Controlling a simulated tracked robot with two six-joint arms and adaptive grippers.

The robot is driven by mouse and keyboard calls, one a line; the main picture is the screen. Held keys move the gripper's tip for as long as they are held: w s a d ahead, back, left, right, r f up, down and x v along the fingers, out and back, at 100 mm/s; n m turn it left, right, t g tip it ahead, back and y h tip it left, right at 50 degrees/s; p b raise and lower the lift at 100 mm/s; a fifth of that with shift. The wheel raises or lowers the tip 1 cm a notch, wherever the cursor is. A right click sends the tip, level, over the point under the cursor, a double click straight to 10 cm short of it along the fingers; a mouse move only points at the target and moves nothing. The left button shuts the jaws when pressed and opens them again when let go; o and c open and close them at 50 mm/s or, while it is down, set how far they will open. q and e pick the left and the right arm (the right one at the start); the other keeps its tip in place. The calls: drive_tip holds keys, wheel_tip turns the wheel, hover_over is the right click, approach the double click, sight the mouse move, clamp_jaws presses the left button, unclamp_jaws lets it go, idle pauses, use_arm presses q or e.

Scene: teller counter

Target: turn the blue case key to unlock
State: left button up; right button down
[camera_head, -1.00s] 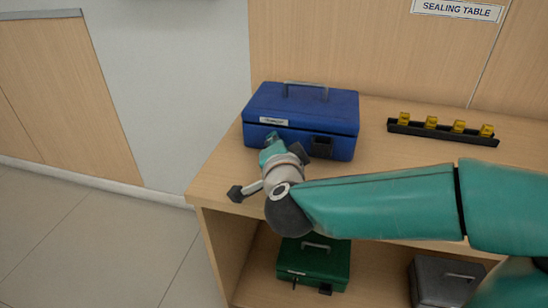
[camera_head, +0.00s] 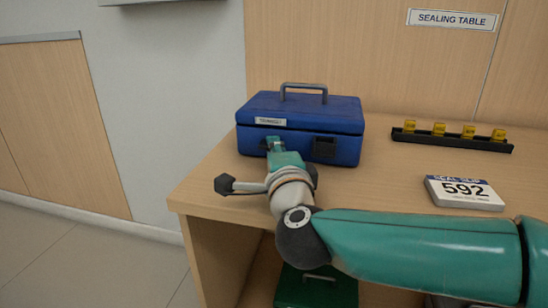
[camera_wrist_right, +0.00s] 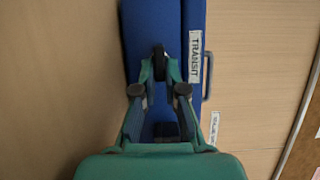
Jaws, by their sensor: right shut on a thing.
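The blue case (camera_head: 345,115) sits closed on the counter, with a grey handle on top and a white label on its front. It also shows in the wrist view (camera_wrist_right: 145,25), where the label reads TRANSIT. My right gripper (camera_head: 274,146) is at the case's front face, below the label and left of the dark latch (camera_head: 324,147). In the wrist view its fingertips (camera_wrist_right: 159,65) close around a small dark piece, which looks like the key (camera_wrist_right: 158,50). The fingers hide most of it, and its turn angle cannot be told. My left gripper is out of view.
A black rack (camera_head: 450,140) with several yellow pieces stands right of the case. A white seal slip block marked 592 (camera_head: 464,192) lies nearer the front. A green case (camera_head: 315,290) is on the shelf below. The counter's left edge is close to my gripper.

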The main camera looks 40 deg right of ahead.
drive_tip(key=shift+f, duration=0.3)
drive_tip(key=c, duration=1.3)
unclamp_jaws()
drive_tip(key=shift+o, duration=0.3)
drive_tip(key=shift+r, duration=0.1)
drive_tip(key=shift+r, duration=0.1)
drive_tip(key=v, duration=1.2)
